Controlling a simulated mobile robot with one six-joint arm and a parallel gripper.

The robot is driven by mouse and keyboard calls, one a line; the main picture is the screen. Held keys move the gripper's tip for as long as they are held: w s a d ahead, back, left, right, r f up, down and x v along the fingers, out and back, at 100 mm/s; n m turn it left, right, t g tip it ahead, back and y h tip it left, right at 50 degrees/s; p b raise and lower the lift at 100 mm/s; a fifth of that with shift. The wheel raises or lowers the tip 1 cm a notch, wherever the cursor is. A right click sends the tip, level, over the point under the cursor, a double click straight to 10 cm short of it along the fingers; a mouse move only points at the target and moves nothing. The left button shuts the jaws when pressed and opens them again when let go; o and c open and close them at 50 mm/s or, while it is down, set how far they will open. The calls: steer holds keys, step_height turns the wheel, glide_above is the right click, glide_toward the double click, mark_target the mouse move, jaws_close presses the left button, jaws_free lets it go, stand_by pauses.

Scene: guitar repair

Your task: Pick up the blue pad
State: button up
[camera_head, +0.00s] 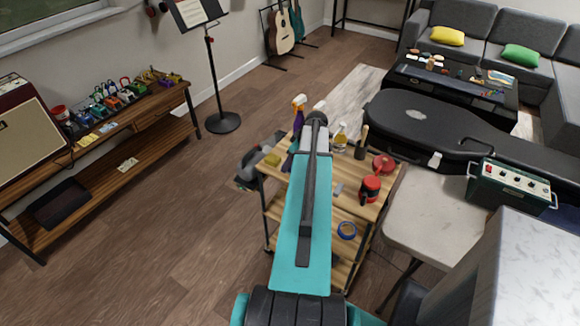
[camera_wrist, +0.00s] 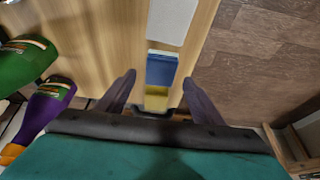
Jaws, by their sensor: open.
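The blue pad (camera_wrist: 161,71) lies on the wooden top of the cart in the wrist view, close to the top's edge. A yellow piece (camera_wrist: 156,101) shows directly below it in the picture; I cannot tell whether the two are joined. My gripper (camera_wrist: 159,80) is open, with one finger on each side of the blue pad and nothing held. The height of the fingers over the pad is hard to judge. In the head view I cannot make out the blue pad; my arm covers the middle of the cart.
The wooden cart (camera_head: 282,204) also holds a purple spray bottle (camera_head: 295,128), a red can (camera_head: 370,186) and several other items. In the wrist view, a green bottle (camera_wrist: 25,62) and the purple bottle (camera_wrist: 45,108) stand left; a pale flat piece (camera_wrist: 172,18) lies beyond the pad.

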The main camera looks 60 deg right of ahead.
steer(key=shift+x, duration=1.1)
steer(key=c, duration=1.1)
